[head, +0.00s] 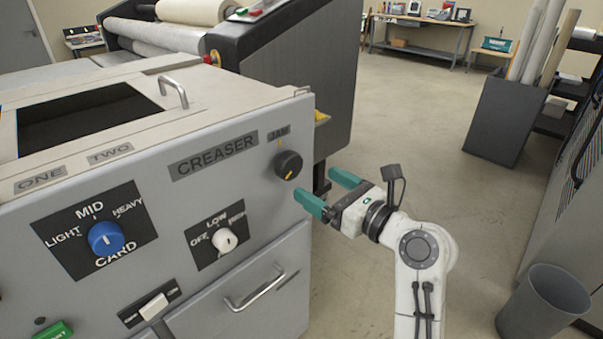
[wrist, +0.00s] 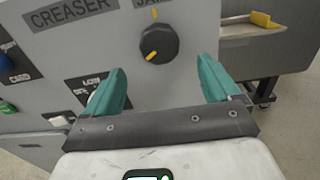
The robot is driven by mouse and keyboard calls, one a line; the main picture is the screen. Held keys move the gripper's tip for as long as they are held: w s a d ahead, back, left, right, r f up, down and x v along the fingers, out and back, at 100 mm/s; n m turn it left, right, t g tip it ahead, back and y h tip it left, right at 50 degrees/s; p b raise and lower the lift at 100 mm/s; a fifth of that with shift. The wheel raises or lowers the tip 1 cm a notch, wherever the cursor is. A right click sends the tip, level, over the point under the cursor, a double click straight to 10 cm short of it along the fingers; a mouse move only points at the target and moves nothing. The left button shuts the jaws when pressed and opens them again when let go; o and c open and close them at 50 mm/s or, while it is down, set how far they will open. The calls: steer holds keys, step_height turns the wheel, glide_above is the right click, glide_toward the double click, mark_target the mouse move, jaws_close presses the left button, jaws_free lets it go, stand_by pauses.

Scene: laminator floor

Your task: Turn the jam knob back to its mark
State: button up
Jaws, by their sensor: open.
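The jam knob (head: 288,165) is a round black dial on the grey creaser panel, under the JAM label (head: 278,134). Its yellow pointer faces down and slightly left. A small yellowish line, seemingly its mark, shows above the knob. In the wrist view the knob (wrist: 160,40) is ahead of and between my fingers, its yellow pointer at lower left. My gripper (head: 315,185) has two teal fingers, spread open and empty, just right of and below the knob in the head view. It is also open in the wrist view (wrist: 162,66). The fingers appear apart from the knob.
The panel also carries a blue card dial (head: 106,238), a white dial (head: 225,240), a white switch (head: 153,306) and a drawer handle (head: 256,290). A grey bin (head: 543,303) stands at lower right. Open floor lies behind my arm.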

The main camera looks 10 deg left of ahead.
mark_target(294, 170)
steer(key=x, duration=0.7)
steer(key=shift+w+a, duration=0.1)
steer(key=shift+a, duration=0.05)
steer(key=c, duration=1.1)
steer(key=shift+o, duration=0.2)
